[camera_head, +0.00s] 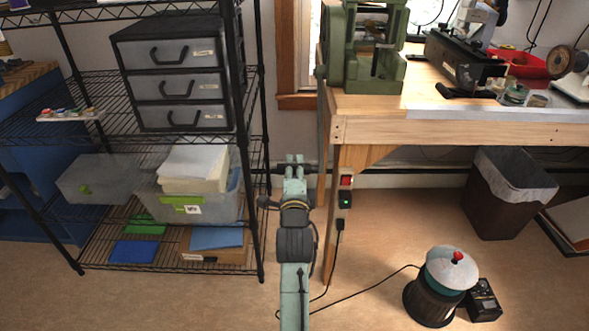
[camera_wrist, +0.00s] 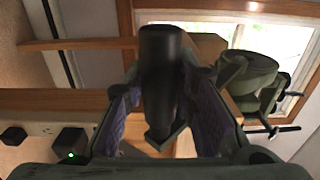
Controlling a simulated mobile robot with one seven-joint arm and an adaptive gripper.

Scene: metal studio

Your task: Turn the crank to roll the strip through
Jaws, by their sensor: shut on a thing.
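The green rolling mill (camera_head: 374,60) stands on the left end of the wooden workbench in the head view. A dark green rounded part (camera_wrist: 248,75), which looks like part of the mill, shows at the right in the wrist view. The black crank handle (camera_wrist: 160,70) lies between the purple-lined fingers of my gripper (camera_wrist: 160,115), which is shut on it. In the head view my gripper (camera_head: 294,160) is left of the bench leg, below the mill. The handle is hard to make out there. I cannot make out the strip.
A wire shelf (camera_head: 70,128) with drawers and bins stands at the left. A small pot-like device (camera_head: 440,285) and its cable lie on the floor at the lower right.

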